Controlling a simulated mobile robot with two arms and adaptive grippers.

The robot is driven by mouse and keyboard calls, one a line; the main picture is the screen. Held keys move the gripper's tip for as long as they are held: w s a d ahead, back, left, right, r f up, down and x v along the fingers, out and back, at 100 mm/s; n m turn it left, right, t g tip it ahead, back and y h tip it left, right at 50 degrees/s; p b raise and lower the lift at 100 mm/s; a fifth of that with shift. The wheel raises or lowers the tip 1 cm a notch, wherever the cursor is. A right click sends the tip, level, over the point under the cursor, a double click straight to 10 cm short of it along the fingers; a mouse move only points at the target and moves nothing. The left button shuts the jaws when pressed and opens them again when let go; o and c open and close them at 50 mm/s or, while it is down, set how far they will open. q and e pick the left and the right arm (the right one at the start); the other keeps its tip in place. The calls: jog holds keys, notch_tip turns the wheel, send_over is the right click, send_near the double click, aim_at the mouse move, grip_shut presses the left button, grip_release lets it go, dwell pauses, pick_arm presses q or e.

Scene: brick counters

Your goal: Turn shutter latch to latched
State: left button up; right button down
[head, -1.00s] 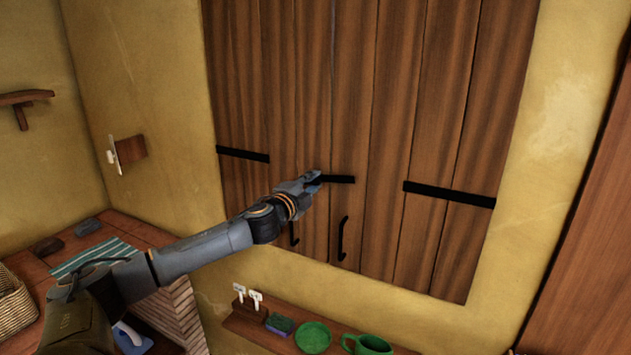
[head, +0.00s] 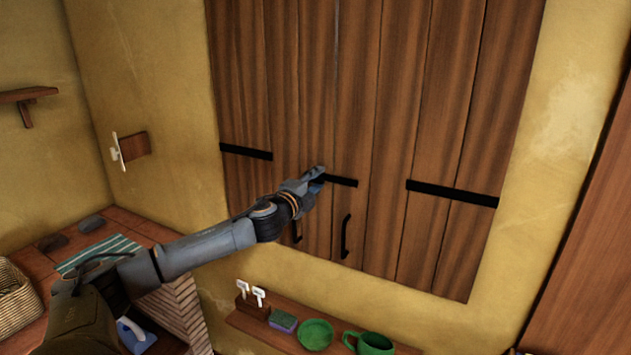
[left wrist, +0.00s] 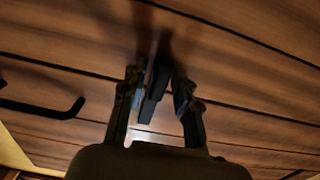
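The shutter latch (head: 342,182) is a short black bar. It lies nearly level, tilted slightly down to the right, on the brown plank shutters (head: 395,110). My left gripper (head: 316,176) is at the latch's left end and hides that end in the head view. In the left wrist view my left gripper (left wrist: 158,98) has its fingers apart, one on each side of the dark latch bar (left wrist: 156,82). The bar looks closer to the left finger; I cannot tell whether either finger touches it. My right gripper is not in view.
Black pull handles (head: 346,236) sit below the latch; one is partly behind my left arm. Black hinge straps (head: 452,193) cross the shutters. A low shelf (head: 268,337) holds a green plate (head: 315,334), a green mug (head: 369,343) and a sponge (head: 283,321).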

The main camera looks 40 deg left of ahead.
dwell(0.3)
pick_arm(q)
jog(key=shift+s+f, duration=0.15)
jog(key=shift+s, duration=0.4)
jog(key=v, duration=0.3)
jog(key=shift+s, duration=0.35)
jog(key=shift+s+d, duration=0.4)
jog(key=shift+s, duration=0.2)
jog(key=v, duration=0.5)
jog(key=shift+s+d, duration=0.1)
jog(key=shift+s, duration=0.3)
